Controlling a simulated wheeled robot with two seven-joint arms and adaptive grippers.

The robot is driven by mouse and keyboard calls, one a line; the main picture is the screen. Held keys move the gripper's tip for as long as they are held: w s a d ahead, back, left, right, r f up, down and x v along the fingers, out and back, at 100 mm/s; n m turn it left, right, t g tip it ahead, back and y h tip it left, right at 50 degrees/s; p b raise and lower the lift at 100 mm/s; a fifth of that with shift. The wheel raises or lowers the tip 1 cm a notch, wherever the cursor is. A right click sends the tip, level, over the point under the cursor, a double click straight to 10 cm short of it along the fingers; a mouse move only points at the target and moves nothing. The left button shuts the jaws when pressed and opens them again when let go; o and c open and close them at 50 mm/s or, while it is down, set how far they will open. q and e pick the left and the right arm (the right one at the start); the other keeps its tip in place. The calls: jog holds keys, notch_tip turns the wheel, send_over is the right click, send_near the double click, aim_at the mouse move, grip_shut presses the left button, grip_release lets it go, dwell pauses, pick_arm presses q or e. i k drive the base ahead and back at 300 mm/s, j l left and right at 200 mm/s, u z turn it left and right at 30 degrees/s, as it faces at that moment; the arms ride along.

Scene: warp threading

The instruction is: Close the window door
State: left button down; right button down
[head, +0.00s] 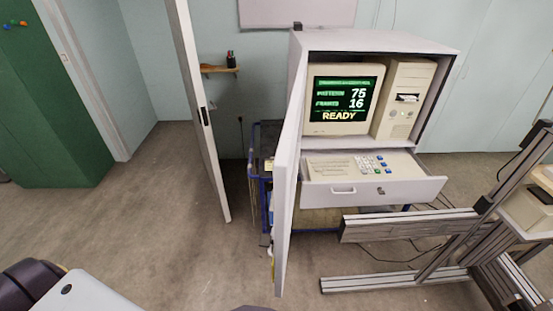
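A light grey cabinet (298,62) stands right of centre in the head view. Its door (284,190) hangs at the cabinet's left side and is swung wide open toward me, seen nearly edge-on. I cannot see a window in it from this angle. Inside the cabinet, a monitor (340,98) showing green text and "READY" sits beside a beige computer case (405,100). Below them, a drawer (340,191) with a keyboard panel (372,164) is pulled out. Neither of my grippers is in view.
A metal profile frame (440,225) stands close in front on the right, with cables on the floor. A blue cart (255,175) is partly hidden behind the door. A white room door (193,90) stands ajar at left. The floor (160,235) at left centre is clear.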

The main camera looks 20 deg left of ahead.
aim_at(285, 175)
jog(key=i+j, duration=0.15)
jog(key=j, duration=0.25)
jog(key=i+j+z, duration=0.15)
jog(key=j, duration=0.25)
jog(key=i+j, duration=0.1)
jog(key=j, duration=0.35)
jog(key=z, duration=0.05)
